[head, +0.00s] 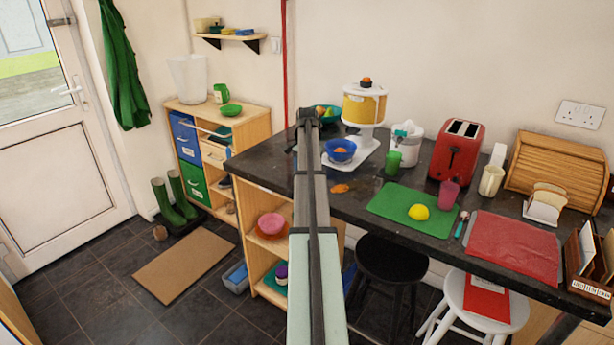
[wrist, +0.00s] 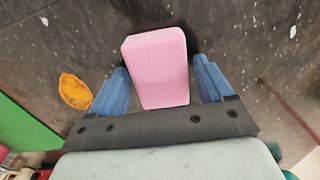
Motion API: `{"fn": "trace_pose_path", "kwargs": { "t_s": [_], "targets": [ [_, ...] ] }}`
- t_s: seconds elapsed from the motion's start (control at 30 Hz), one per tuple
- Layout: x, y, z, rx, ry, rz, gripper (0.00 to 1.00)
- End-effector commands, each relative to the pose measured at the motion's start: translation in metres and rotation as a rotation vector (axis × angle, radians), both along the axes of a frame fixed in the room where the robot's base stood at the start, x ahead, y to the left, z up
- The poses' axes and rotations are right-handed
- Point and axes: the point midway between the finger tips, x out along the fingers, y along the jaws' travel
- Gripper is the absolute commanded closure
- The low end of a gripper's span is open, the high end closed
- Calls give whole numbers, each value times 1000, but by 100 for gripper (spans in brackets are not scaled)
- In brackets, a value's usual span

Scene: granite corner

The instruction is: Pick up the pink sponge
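The pink sponge (wrist: 160,68) is a rounded block standing between the two blue fingers of my gripper (wrist: 160,75) in the wrist view. The left fingertip appears right beside the sponge's edge, and only a thin gap shows near the right finger. I cannot tell whether the fingers press on it or whether it rests on the counter. In the head view my gripper (head: 306,120) is seen end-on behind my arm, over the left part of the dark counter (head: 345,205). The sponge is hidden there.
An orange patch-like item (head: 340,188) lies on the counter and shows left of my gripper in the wrist view (wrist: 75,91). A green board (head: 398,202) with a lemon (head: 418,212) is to the right.

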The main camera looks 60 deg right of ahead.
Motion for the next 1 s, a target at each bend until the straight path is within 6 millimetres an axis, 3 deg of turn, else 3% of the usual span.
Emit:
{"fn": "trace_pose_path", "kwargs": {
  "t_s": [0.07, 0.43, 0.77, 1.0],
  "targets": [
    [0, 0, 0, 0, 0, 0, 28],
    [0, 0, 0, 0, 0, 0, 63],
    [0, 0, 6, -1, -1, 0, 65],
    [1, -1, 43, -2, -2, 0, 71]
  ]
}}
